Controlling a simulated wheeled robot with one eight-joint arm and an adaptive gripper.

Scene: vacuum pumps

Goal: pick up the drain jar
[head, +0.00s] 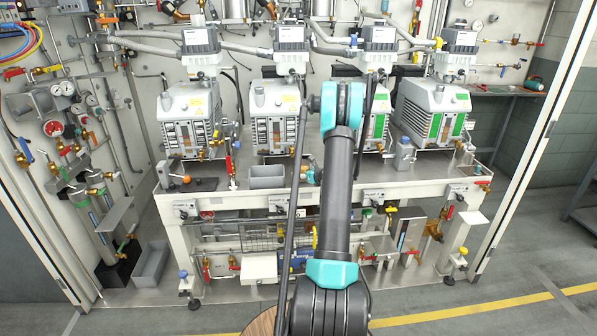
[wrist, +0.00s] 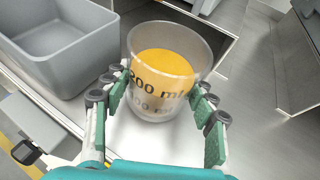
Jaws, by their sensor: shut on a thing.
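The drain jar (wrist: 166,50) is a clear, round jar with an orange-yellow content and dark "200 ml" lettering, in the middle of the wrist view. My gripper (wrist: 160,100) has its green-padded fingers on the left and right sides of the jar, shut on it. The jar looks upright, above or on a pale metal surface; I cannot tell whether it touches that surface. In the head view my arm covers the middle of the bench, and the gripper and most of the jar area are hidden behind it.
A grey open bin (wrist: 62,45) stands left of the jar; it also shows on the bench in the head view (head: 267,177). Several vacuum pumps (head: 190,118) line the back of the bench (head: 225,205).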

